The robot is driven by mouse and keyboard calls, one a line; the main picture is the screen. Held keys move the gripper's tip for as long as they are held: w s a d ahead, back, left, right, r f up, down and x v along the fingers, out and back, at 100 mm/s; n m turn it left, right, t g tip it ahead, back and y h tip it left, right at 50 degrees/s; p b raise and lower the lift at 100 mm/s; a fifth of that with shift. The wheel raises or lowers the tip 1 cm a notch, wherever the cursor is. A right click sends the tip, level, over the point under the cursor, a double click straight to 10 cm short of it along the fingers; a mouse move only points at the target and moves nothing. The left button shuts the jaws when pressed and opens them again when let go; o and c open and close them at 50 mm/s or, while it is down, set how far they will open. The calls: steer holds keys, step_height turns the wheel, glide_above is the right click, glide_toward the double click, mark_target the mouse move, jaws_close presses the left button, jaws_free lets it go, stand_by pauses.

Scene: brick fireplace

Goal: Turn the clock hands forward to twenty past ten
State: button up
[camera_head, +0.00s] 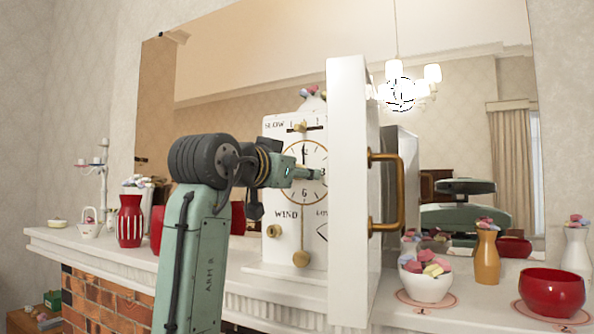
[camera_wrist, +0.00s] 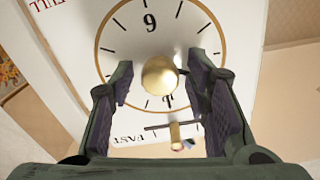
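The white clock (camera_head: 283,215) stands on the mantel with its round, brass-ringed dial facing me. In the head view a dark hand points up near the top of the dial; my gripper (camera_head: 312,174) hides part of the centre and right side. The wrist view is roughly upside down. It shows the dial with a brass centre knob (camera_wrist: 160,76) between my fingers (camera_wrist: 160,62). The fingers are apart, with gaps beside the knob. A short dark hand part shows below the knob; the rest of the hands is hidden or unclear.
A white door panel (camera_head: 345,200) with a brass handle (camera_head: 401,190) stands open just right of the clock. A brass pendulum bob (camera_head: 301,258) hangs below the dial. A brass slider (camera_wrist: 175,138) sits near FAST. Vases and bowls, including a red bowl (camera_head: 552,293), line the mantel.

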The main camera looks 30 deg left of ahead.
jaws_close()
steer(key=m, duration=0.5)
steer(key=shift+m, duration=0.3)
stand_by(0.4)
steer(key=shift+o, duration=0.7)
jaws_free()
steer(key=shift+s, duration=0.15)
steer(key=s, duration=1.1)
steer(key=shift+s+d, duration=0.4)
